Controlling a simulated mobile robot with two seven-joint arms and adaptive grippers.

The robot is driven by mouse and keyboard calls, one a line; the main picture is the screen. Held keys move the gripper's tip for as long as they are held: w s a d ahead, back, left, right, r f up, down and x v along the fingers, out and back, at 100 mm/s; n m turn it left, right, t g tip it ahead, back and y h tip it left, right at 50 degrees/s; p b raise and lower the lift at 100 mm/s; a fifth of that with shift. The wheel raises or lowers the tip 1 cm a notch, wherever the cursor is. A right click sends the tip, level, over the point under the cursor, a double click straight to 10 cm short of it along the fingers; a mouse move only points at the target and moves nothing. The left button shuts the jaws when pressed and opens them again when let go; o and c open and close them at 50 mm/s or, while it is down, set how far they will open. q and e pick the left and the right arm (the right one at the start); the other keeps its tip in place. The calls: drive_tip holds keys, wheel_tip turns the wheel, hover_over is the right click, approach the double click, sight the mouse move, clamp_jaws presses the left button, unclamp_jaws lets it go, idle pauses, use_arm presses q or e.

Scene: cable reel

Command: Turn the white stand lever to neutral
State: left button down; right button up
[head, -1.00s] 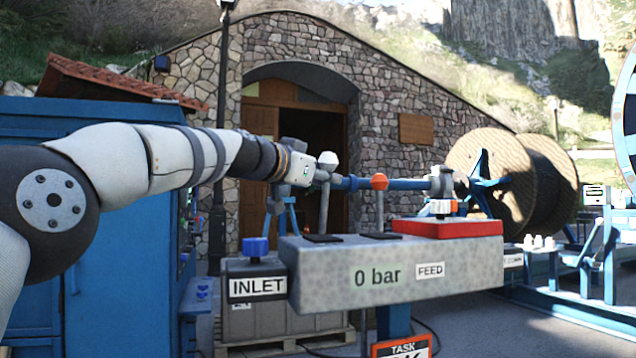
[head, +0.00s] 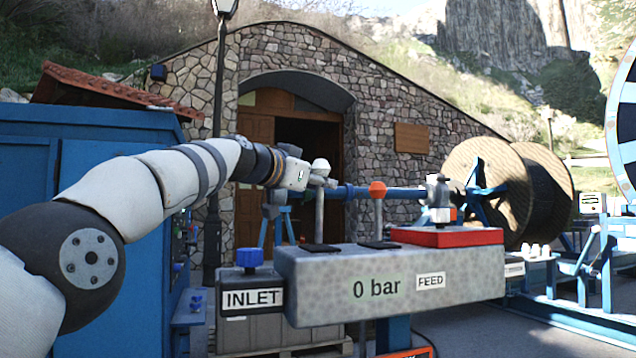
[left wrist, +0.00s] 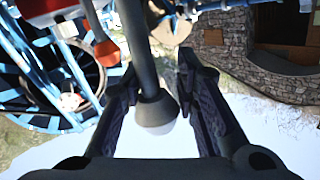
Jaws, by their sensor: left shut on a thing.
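The white stand lever (head: 319,210) rises nearly upright from a dark slot on the grey valve block (head: 330,283), with a white knob on top. My left gripper (head: 318,180) is at its upper end, just below the knob. In the left wrist view the lever's dark shaft and pale knob (left wrist: 155,112) lie between the two black fingers of the left gripper (left wrist: 163,100). It is shut on the lever. Part of the lever's top is hidden by the gripper in the head view. My right gripper is not in view.
A lever with an orange-red knob (head: 377,190) stands just to the right on the same block. A red box (head: 447,237) with a grey fitting sits at the block's right end. A blue-knobbed inlet (head: 249,257) is at the left. The block reads 0 bar.

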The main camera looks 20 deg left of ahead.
use_arm(q)
drive_tip(key=shift+s+r, duration=0.2)
drive_tip(key=shift+r, duration=0.5)
drive_tip(key=c, duration=1.3)
unclamp_jaws()
drive_tip(key=shift+o, duration=1)
drive_tip(key=shift+f, duration=0.1)
drive_tip(key=shift+w+f, duration=0.1)
drive_tip(key=shift+f, duration=0.2)
drive_tip(key=shift+s+a+r, duration=0.1)
drive_tip(key=shift+s+a, duration=0.2)
drive_tip(key=v, duration=0.6)
drive_tip(key=shift+s, duration=0.5)
